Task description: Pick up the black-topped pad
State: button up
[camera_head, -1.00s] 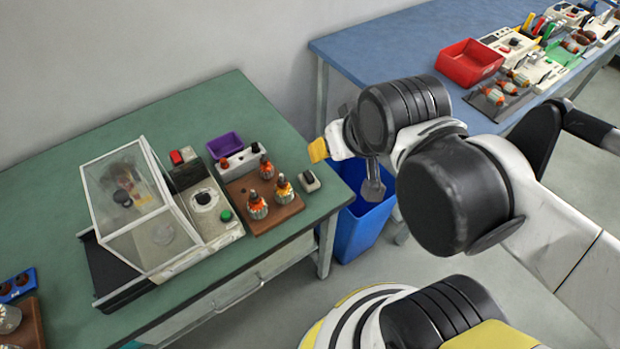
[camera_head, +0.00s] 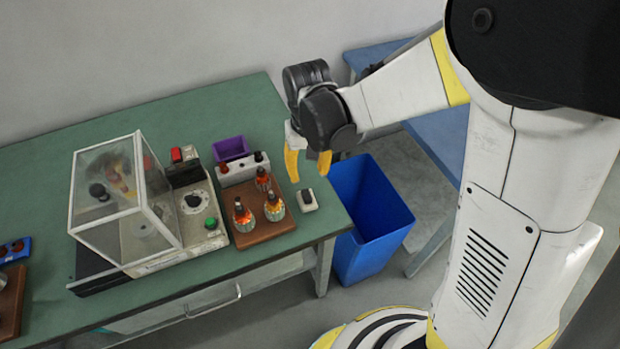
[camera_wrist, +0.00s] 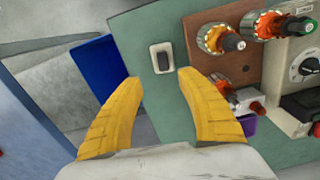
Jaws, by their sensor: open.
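The black-topped pad (camera_head: 307,199) is a small pale block with a dark top. It lies on the green table near its right edge, beside the brown board. In the wrist view the pad (camera_wrist: 161,58) shows upper centre, beyond and between my fingertips. My gripper (camera_head: 308,165) is over the table's right end, just behind the pad in the head view, its yellow fingers pointing down. In the wrist view my gripper (camera_wrist: 160,82) is open and nothing is between its fingers.
The brown board (camera_head: 262,232) with several orange-wound armatures stands left of the pad. A purple bin (camera_head: 231,148) and a white block with dark knobs (camera_head: 243,168) stand behind it. A machine with a clear cover (camera_head: 125,200) is further left. A blue bin (camera_head: 372,215) stands on the floor right of the table.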

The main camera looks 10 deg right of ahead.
aim_at(307, 194)
notch_tip(307, 194, down, 4)
jog(key=shift+a+f+b, duration=0.15)
jog(key=shift+b, duration=0.55)
jog(key=shift+s+a+f+b, duration=0.15)
jog(key=shift+f+b, duration=0.6)
jog(key=shift+f, duration=0.65)
jog(key=shift+s+f+b, duration=0.15)
jog(key=shift+f+b, duration=0.6)
jog(key=shift+f, duration=0.6)
jog(key=shift+r, duration=0.1)
grip_shut()
